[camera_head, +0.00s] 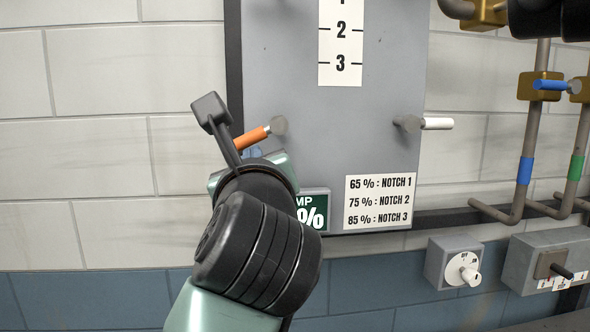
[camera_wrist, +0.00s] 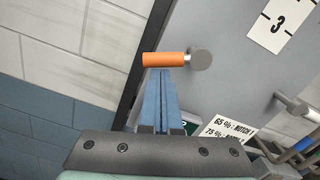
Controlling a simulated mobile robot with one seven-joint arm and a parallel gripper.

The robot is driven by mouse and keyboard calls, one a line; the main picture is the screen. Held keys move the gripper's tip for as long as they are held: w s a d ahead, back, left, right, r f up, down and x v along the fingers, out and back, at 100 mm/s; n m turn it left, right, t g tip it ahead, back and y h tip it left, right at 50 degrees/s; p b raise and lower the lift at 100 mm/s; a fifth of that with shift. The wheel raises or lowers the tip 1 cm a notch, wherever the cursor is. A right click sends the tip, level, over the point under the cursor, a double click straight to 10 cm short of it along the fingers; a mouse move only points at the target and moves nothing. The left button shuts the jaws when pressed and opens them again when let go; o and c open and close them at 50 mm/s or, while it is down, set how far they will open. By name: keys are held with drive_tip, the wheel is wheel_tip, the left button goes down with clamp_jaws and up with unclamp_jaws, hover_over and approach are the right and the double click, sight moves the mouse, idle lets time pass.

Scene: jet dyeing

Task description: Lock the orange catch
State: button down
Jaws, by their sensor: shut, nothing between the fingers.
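The orange catch (camera_head: 252,138) is a short orange handle on a round grey pivot at the left edge of the grey panel (camera_head: 310,130). In the head view it points left and slightly down from the pivot. In the wrist view the orange catch (camera_wrist: 164,60) lies level, with its pivot to its right. My gripper (camera_wrist: 161,73) is shut and empty, its blue fingers together. The fingertips are right at the lower side of the orange handle in the wrist view; I cannot tell whether they touch it. In the head view my arm hides most of the gripper.
A white handle (camera_head: 438,124) sticks out from the panel's right edge. A notch label (camera_head: 380,202) and a partly covered green sign (camera_head: 315,212) are low on the panel. Pipes with coloured valves (camera_head: 548,85) and a switch box (camera_head: 455,263) are at right.

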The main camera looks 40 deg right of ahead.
drive_tip(key=m, duration=0.1)
drive_tip(key=r+m, duration=0.1)
drive_tip(key=a+m, duration=0.1)
drive_tip(key=shift+w+r, duration=0.15)
drive_tip(key=shift+w, duration=0.1)
drive_tip(key=shift+r, duration=0.25)
idle(0.4)
